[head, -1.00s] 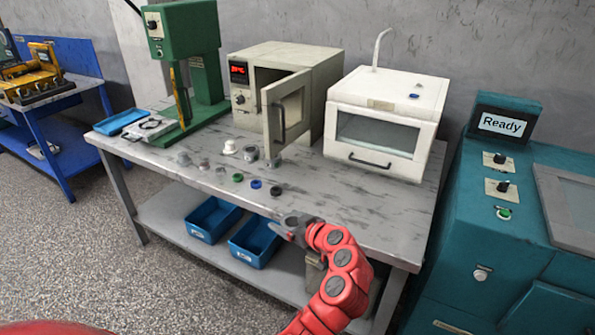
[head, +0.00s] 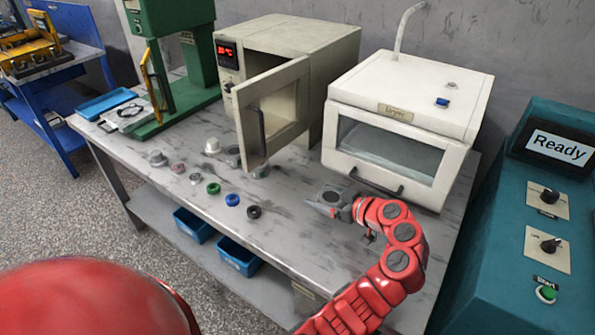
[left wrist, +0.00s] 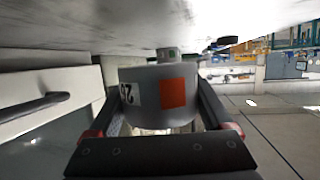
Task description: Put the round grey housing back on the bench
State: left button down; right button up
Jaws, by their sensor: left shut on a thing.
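The round grey housing (left wrist: 165,92) is between the two fingers of my left gripper (left wrist: 160,115) in the left wrist view. It has an orange square and a white label on its side. In the head view the housing (head: 334,197) shows as a grey round top at my left gripper (head: 329,205), which is shut on it. Both are over the right part of the bench (head: 300,235), in front of the white cabinet. I cannot tell whether the housing touches the bench top. My right gripper is not in view.
The white cabinet (head: 400,110) with a front handle stands just behind the gripper. An oven (head: 290,70) with its door (head: 275,115) open stands left of it. Several small rings and parts, including a black ring (head: 254,212), lie left of the gripper.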

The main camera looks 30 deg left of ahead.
pick_arm(q)
jog(key=shift+w+a+r, duration=0.2)
jog(key=shift+w+a, duration=0.05)
jog(key=p, duration=0.3)
send_over(278, 181)
jog(key=d, duration=0.3)
jog(key=shift+s+r, duration=0.1)
jog(key=shift+s, duration=0.15)
jog(key=shift+w+a, duration=0.2)
jog(key=shift+a, duration=0.45)
jog(key=shift+w+a, duration=0.15)
jog(key=shift+a, duration=0.45)
jog(key=shift+w+a+f+p, duration=0.1)
jog(key=shift+a+f+p, duration=0.25)
jog(key=shift+f, duration=0.45)
jog(key=shift+d+f+b, duration=0.1)
jog(key=shift+f+b, duration=0.6)
jog(key=shift+b, duration=0.5)
